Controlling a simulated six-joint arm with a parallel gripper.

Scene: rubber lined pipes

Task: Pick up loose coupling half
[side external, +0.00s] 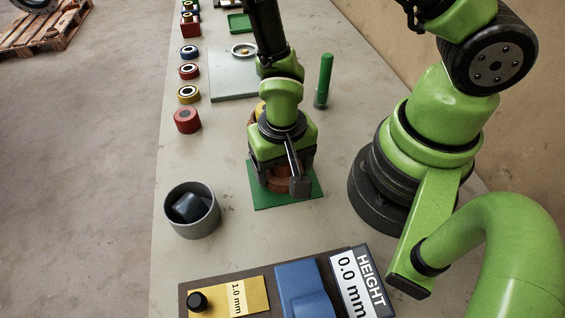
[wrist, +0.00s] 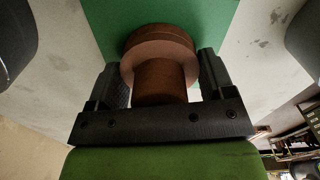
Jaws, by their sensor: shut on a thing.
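The coupling half looks like a reddish-brown round part with a wider flange and a narrower neck. It shows in the wrist view (wrist: 160,58) between my two dark fingers. In the side external view the coupling half (side external: 278,182) is partly hidden behind my gripper. My gripper (side external: 282,180) points down over a green mat (side external: 268,203) and is shut on the coupling half. The gripper also shows in the wrist view (wrist: 162,88), with one finger on each side of the part. I cannot tell whether the part touches the mat.
A grey round bin (side external: 168,218) with a dark blue piece inside stands left of the mat. A height gauge panel (side external: 360,285) lies in front. A green cylinder (side external: 324,80) stands behind to the right. Red, yellow and blue rings line the left edge near a grey plate (side external: 232,85).

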